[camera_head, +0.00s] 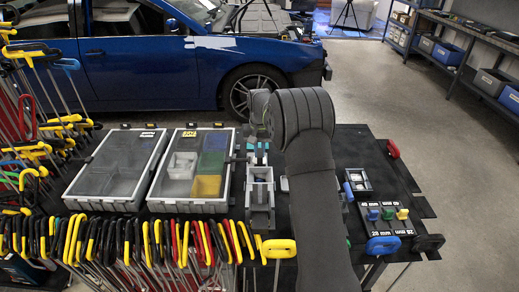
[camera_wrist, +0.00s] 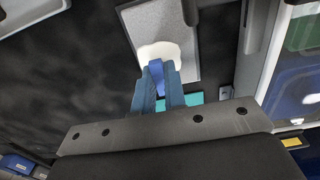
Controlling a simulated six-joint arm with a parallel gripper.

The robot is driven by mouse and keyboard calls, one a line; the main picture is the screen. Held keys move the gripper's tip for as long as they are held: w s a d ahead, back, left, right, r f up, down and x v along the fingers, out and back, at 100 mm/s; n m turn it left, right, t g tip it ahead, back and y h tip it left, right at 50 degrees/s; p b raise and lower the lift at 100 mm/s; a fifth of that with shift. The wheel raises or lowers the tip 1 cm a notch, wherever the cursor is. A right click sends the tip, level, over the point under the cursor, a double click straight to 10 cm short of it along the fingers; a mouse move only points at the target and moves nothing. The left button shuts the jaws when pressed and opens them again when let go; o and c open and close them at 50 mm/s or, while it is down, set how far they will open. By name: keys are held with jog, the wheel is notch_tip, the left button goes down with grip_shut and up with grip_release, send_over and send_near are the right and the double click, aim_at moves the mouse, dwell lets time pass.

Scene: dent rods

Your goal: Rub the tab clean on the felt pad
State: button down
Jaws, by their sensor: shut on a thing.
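My gripper (camera_wrist: 157,88) is shut on a narrow blue piece, which I take for the tab (camera_wrist: 157,73). A rounded white shape (camera_wrist: 165,50) shows just beyond the fingertips; I cannot tell whether it belongs to the tab or lies on the surface behind. Past it is a flat grey speckled rectangle, perhaps the felt pad (camera_wrist: 205,65). I cannot tell whether the tab touches it. In the head view my dark arm covers much of the table's middle, and the held tab cannot be made out.
The dark table (camera_head: 345,150) bears two clear-lidded cases (camera_head: 118,165) (camera_head: 180,198). A grey holder (camera_head: 260,192) stands beside them. A rack (camera_head: 386,218) with blue, green and yellow pieces and a small box (camera_head: 358,180) are at the right. Many rods with coloured handles (camera_head: 150,240) line the front.

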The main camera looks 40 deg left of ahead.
jog(key=shift+s+d+f, duration=0.15)
jog(key=shift+s+d, duration=0.65)
jog(key=shift+w+a, duration=1.6)
jog(key=shift+w, duration=0.05)
jog(key=shift+s+d, duration=1)
jog(key=shift+s, duration=0.05)
jog(key=shift+s+d+f, duration=0.15)
jog(key=shift+s+d, duration=0.5)
jog(key=shift+w+a, duration=1.7)
jog(key=shift+s+d+r, duration=0.2)
jog(key=shift+s+d, duration=0.35)
jog(key=shift+s+d+f, duration=0.15)
jog(key=shift+s+d, duration=0.95)
jog(key=shift+w+a, duration=1.65)
jog(key=shift+s+d, duration=1.7)
